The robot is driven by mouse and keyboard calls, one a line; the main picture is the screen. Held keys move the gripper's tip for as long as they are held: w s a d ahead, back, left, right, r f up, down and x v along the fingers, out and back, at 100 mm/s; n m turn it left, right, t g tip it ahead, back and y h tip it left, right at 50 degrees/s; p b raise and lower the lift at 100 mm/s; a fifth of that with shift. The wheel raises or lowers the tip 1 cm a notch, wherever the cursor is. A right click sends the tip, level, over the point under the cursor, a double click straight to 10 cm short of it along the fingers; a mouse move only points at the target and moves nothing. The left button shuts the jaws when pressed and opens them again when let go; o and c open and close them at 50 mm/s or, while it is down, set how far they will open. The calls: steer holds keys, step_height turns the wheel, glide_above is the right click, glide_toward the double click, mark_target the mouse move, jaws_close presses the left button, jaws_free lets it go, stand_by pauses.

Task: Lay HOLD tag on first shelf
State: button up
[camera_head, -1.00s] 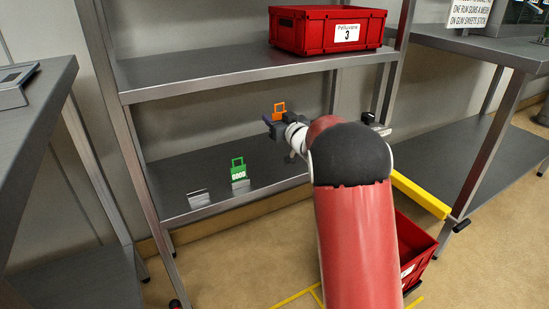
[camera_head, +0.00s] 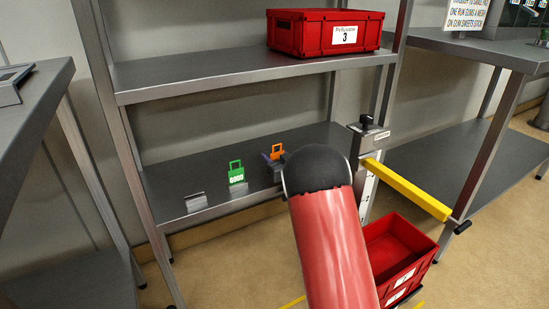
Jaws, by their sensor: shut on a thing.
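An orange tag (camera_head: 276,152), which I take to be the HOLD tag though its lettering is not readable, sits in my gripper (camera_head: 272,162). My gripper is shut on it, just above or at the lower shelf (camera_head: 215,165); I cannot tell whether the tag touches the shelf. My red arm with its black joint hides most of the gripper. A green tag reading GOOD (camera_head: 236,175) stands on the lower shelf to the left. The upper shelf (camera_head: 190,72) is above.
A small grey holder (camera_head: 195,202) is at the shelf's front left. A red crate marked 3 (camera_head: 318,32) stands on the upper shelf. A yellow bar (camera_head: 408,188) and another red crate (camera_head: 395,252) are at the right. The lower shelf's back is clear.

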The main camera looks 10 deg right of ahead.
steer(key=shift+f, duration=0.2)
steer(key=o, duration=1)
steer(key=shift+c, duration=0.2)
steer(key=shift+r, duration=0.1)
